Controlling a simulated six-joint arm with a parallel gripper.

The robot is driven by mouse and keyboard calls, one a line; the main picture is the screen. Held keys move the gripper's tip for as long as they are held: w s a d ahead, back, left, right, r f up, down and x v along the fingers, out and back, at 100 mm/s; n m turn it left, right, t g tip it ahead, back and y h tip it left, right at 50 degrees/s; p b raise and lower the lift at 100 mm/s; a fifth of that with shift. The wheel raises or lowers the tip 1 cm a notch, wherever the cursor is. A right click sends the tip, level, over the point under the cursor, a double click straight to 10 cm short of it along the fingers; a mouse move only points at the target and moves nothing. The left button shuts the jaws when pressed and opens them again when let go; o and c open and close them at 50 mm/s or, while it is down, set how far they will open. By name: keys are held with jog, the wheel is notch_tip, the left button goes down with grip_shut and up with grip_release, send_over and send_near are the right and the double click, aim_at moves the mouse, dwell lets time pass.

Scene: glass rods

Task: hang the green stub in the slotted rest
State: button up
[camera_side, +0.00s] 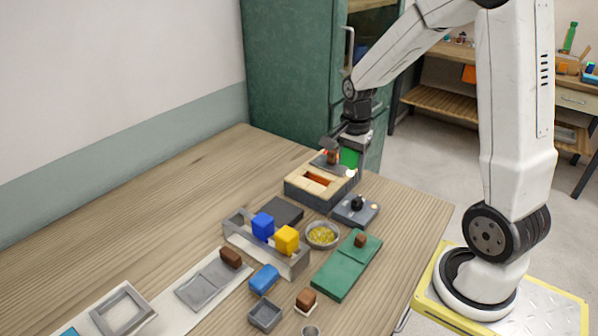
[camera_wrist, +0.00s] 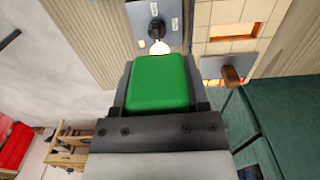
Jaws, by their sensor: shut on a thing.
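My gripper (camera_side: 347,150) is shut on the green stub (camera_side: 350,158), above the right end of the brick-topped furnace. In the wrist view the stub's green block (camera_wrist: 160,82) fills the space between the fingers. A bright glowing spot (camera_wrist: 160,46) shows just past the block; in the side view it hangs below the block. The slotted rest (camera_side: 236,229) is a grey rack at the table's middle, apart from my gripper. A blue block (camera_side: 263,225) and a yellow block (camera_side: 286,239) sit in it; their lower parts are partly hidden.
The furnace (camera_side: 293,191) has an orange-glowing opening. A grey plate with a black knob (camera_side: 357,203) stands in front of it. A bowl of yellow bits (camera_side: 322,235), a green board (camera_side: 335,281) and a loose blue block (camera_side: 264,278) lie near the rest.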

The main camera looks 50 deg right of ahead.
jog(key=w+a+f, duration=0.3)
jog(key=w+a, duration=0.5)
jog(key=a, duration=0.2)
jog(key=w+a+f, duration=0.3)
jog(key=w+a, duration=0.6)
jog(key=a, duration=0.1)
jog(key=shift+w+a+f, duration=0.2)
jog(key=shift+a+f, duration=0.1)
jog(key=shift+f, duration=0.1)
jog(key=shift+f, duration=0.2)
jog(key=shift+f, duration=2.65)
